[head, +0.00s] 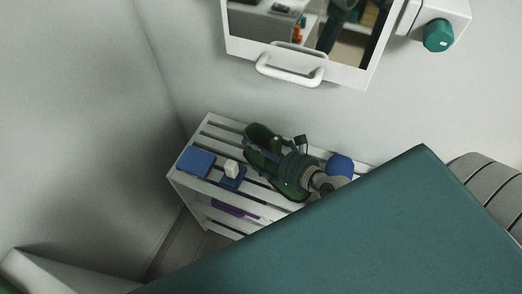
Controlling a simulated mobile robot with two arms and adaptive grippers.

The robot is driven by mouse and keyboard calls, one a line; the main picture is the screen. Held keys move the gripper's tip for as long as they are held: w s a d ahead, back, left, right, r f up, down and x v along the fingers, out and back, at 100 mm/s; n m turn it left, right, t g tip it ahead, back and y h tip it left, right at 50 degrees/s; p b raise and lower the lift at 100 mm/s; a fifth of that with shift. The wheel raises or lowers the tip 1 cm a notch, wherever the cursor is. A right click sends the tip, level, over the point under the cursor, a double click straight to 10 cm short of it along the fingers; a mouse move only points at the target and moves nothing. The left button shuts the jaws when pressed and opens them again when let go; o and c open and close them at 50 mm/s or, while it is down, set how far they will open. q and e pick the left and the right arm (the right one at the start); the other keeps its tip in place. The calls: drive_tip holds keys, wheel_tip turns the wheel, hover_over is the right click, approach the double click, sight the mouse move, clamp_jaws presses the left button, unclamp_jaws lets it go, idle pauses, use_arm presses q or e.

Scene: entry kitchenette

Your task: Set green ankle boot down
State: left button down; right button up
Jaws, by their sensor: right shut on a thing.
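The green ankle boot (259,137) is at the white slatted rack (209,190), over its top boards towards the wall. My right gripper (281,163) is shut on the boot, and the gripper and wrist cover part of it. I cannot tell whether the boot touches the slats or is held just above them. My left gripper is not in view.
A blue flat box (196,162), a small white block (232,168) and a dark blue item (232,183) lie on the rack's left part. Something purple (230,208) shows lower down. A large teal surface (350,240) hides the lower right. A white-framed mirror-like panel (330,40) is above.

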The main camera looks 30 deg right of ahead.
drive_tip(key=shift+r, duration=0.1)
drive_tip(key=o, duration=1.5)
drive_tip(key=shift+f, duration=0.2)
drive_tip(key=shift+c, duration=0.2)
drive_tip(key=shift+r, duration=0.2)
drive_tip(key=b+v, duration=0.1)
drive_tip(key=v, duration=0.9)
drive_tip(key=shift+s, duration=0.4)
drive_tip(key=shift+s+d+r+b, duration=0.2)
drive_tip(key=shift+s+r+b, duration=0.15)
drive_tip(key=shift+s, duration=0.1)
